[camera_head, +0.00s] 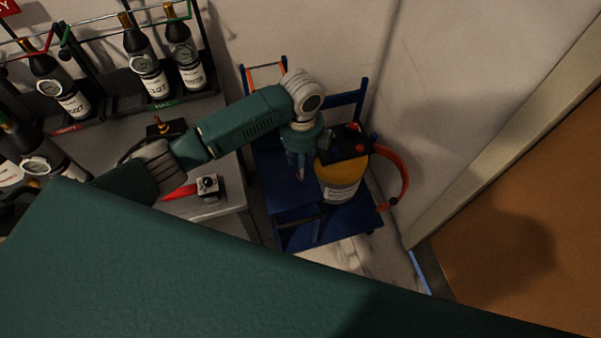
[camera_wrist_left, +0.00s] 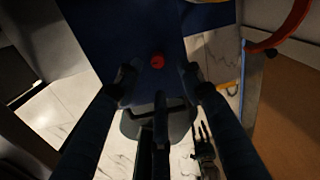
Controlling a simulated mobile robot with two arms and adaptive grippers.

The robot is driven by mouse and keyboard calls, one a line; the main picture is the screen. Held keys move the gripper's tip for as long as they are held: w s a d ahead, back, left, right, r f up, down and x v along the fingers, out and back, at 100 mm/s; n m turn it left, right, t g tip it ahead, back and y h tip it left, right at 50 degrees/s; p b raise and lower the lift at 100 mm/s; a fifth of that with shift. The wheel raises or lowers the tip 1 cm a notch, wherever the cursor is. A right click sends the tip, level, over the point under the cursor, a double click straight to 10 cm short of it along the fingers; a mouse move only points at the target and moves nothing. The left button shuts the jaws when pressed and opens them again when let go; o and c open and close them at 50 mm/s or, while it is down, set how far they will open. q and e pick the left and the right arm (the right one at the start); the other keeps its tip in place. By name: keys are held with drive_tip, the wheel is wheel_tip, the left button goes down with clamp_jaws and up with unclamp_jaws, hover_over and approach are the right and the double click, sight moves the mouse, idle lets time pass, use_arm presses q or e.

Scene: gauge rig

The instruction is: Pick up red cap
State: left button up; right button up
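The red cap (camera_wrist_left: 157,61) is a small round red piece on a dark blue flat surface (camera_wrist_left: 110,30) in the left wrist view. My left gripper (camera_wrist_left: 158,80) is open, with one finger on each side of the cap's line and the cap just beyond the fingertips. Nothing is held between the fingers. In the head view my left gripper (camera_head: 301,172) points down over the blue cart (camera_head: 290,195), and I cannot make out the cap there.
A yellow cylinder (camera_head: 340,188) with a black box (camera_head: 345,142) above it stands right beside my left gripper, with an orange hose (camera_head: 398,175) at its right. Wall and brown door (camera_head: 530,220) bound the right.

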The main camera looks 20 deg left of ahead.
use_arm(q)
drive_tip(key=f, duration=0.5)
drive_tip(key=shift+w+a, duration=0.2)
drive_tip(key=shift+a, duration=0.1)
drive_tip(key=c, duration=0.9)
